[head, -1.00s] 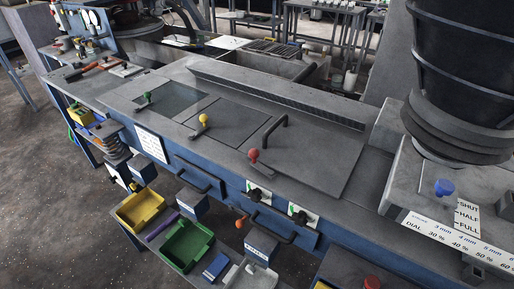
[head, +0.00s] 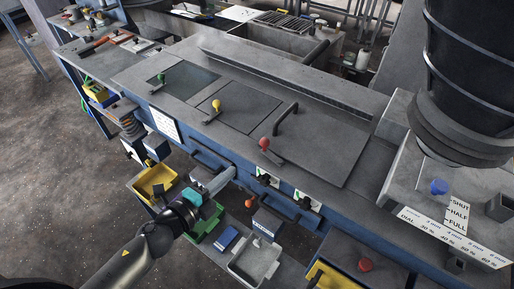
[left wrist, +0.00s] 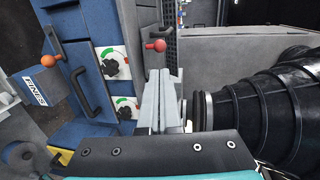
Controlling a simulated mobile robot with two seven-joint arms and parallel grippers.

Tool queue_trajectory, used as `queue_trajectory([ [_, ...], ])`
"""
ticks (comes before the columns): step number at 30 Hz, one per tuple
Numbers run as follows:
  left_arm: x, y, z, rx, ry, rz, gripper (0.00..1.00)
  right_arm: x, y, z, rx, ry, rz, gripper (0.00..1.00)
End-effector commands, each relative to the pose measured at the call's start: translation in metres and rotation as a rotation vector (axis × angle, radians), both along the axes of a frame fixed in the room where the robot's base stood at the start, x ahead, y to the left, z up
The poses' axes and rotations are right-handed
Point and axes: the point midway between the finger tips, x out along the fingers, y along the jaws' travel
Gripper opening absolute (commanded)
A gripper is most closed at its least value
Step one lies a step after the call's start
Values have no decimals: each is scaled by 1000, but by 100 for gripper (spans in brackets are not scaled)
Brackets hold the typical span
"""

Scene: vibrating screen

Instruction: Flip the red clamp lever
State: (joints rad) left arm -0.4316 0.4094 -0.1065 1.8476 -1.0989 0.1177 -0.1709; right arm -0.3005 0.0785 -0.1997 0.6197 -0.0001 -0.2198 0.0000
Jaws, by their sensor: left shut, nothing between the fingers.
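The red clamp lever (head: 264,143) stands on the front edge of the grey machine deck in the head view, with a round red knob on a grey arm. It also shows in the left wrist view (left wrist: 159,45), just beyond the fingertips. My left gripper (head: 231,172) is in front of the blue machine side, left of and below the red lever in the head view. In the left wrist view my left gripper (left wrist: 170,74) has its grey fingers together and empty. I see no contact with the lever. My right gripper is out of view.
Yellow (head: 216,104) and green (head: 160,77) levers stand farther left along the deck. A black handle (head: 287,118) rises right of the red lever. Dials (head: 265,179) are on the front face below.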

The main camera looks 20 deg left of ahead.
Motion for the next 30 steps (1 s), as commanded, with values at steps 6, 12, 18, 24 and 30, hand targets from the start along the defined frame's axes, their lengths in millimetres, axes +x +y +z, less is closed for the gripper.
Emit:
queue_trajectory([
  [6, 30, -10, -4, -3, -2, 1, 0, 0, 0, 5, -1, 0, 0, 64],
  [12, 58, -20, -10, -3, -1, 2, 0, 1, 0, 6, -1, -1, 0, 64],
  [18, 86, -29, -16, -3, -1, 2, 0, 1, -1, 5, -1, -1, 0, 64],
  [24, 106, -36, -22, -5, 1, 2, 0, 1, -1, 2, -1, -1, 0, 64],
  [30, 115, -40, -24, -4, 1, 1, 0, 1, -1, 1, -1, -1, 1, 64],
])
